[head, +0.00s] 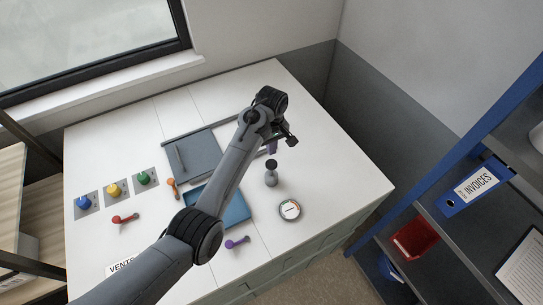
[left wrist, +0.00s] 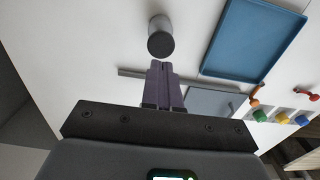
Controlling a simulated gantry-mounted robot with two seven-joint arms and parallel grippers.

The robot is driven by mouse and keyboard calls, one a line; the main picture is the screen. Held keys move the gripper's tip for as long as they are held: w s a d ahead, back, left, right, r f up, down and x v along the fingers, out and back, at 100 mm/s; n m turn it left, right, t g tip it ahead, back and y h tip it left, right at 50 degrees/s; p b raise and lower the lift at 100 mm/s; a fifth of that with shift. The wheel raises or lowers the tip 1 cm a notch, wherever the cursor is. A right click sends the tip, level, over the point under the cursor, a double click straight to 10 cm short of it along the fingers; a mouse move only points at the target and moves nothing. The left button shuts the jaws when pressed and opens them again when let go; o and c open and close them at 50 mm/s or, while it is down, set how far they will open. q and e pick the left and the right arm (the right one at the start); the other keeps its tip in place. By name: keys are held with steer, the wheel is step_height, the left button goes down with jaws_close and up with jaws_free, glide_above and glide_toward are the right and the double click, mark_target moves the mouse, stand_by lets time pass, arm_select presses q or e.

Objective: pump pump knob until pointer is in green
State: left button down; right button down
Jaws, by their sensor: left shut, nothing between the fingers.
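The pump knob (head: 271,165) is a dark cap on a short grey cylinder standing upright on the white worktop. In the left wrist view the pump knob (left wrist: 160,45) lies just beyond my fingertips. The round gauge (head: 290,209) sits in front of it with a white face; its pointer and coloured zones are too small to read. My left gripper (head: 272,148) has purple fingers, reaches in from behind the pump and is above and close to the knob. In the left wrist view the left gripper (left wrist: 162,66) is shut and empty. My right gripper is not in view.
A blue tray (head: 236,213) lies partly under my left arm. Blue, yellow and green knobs (head: 143,178) and red, orange and purple levers (head: 237,243) are to the left and front. A grey panel (head: 197,153) lies behind. A shelf with an INVOICES binder (head: 473,187) stands at right.

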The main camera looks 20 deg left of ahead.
arm_select(q)
steer(key=shift+r+b, duration=0.5)
steer(key=shift+r, duration=1.9)
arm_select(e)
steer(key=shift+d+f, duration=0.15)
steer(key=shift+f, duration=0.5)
